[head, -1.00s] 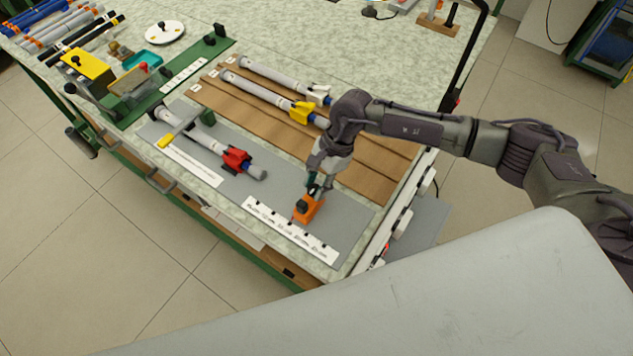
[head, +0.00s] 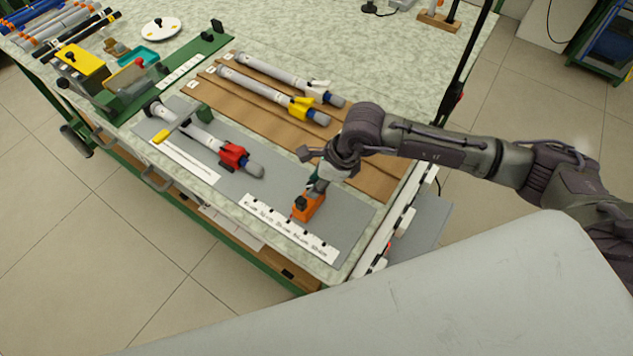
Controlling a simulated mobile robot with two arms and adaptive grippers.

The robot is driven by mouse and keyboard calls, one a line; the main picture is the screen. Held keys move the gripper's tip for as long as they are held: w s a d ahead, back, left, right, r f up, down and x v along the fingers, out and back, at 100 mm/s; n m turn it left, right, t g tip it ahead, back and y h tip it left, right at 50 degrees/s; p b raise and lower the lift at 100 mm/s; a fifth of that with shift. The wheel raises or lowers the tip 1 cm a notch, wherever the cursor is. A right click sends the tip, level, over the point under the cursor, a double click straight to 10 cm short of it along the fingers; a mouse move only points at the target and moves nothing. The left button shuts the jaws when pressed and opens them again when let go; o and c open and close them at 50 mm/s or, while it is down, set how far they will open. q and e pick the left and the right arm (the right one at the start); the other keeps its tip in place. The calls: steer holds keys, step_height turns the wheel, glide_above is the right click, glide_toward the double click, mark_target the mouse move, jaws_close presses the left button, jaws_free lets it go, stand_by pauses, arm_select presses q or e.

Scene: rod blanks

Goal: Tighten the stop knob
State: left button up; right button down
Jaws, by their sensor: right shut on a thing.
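The orange stop (head: 309,207) sits on the grey mat at the upper edge of the white ruled scale (head: 290,228). Its dark knob (head: 300,203) shows at the stop's left end. My right gripper (head: 317,188) reaches down to the stop's far end, just right of the knob, and is shut on the stop. The fingertips are small and partly hidden by the wrist, so their exact contact is unclear. My left gripper is not in view.
A grey rod with a red clamp (head: 233,156) lies on the mat to the left. Rods with a yellow clamp (head: 302,108) and a white clamp (head: 318,90) lie on brown strips (head: 262,122) behind. The mat right of the stop is clear.

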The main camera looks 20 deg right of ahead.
steer(key=m+b, duration=0.1)
steer(key=m, duration=0.1)
steer(key=m+t+h+b, duration=0.1)
steer(key=m, duration=0.1)
steer(key=shift+s+a+f+m+t+b, duration=0.1)
steer(key=shift+m+t+b, duration=0.2)
steer(key=m+h+b, duration=0.1)
steer(key=m, duration=0.1)
steer(key=m+b, duration=0.1)
steer(key=m, duration=0.1)
steer(key=shift+a+m+t+h+b, duration=0.1)
steer(key=shift+m+t+h+b, duration=0.2)
steer(key=shift+m+t+h, duration=0.1)
steer(key=shift+r, duration=0.2)
steer(key=c, duration=0.8)
jaws_free()
steer(key=shift+f, duration=0.1)
steer(key=shift+o, duration=0.2)
steer(key=shift+s, duration=0.1)
steer(key=shift+r, duration=0.3)
steer(key=v, duration=0.7)
steer(key=shift+r, duration=0.2)
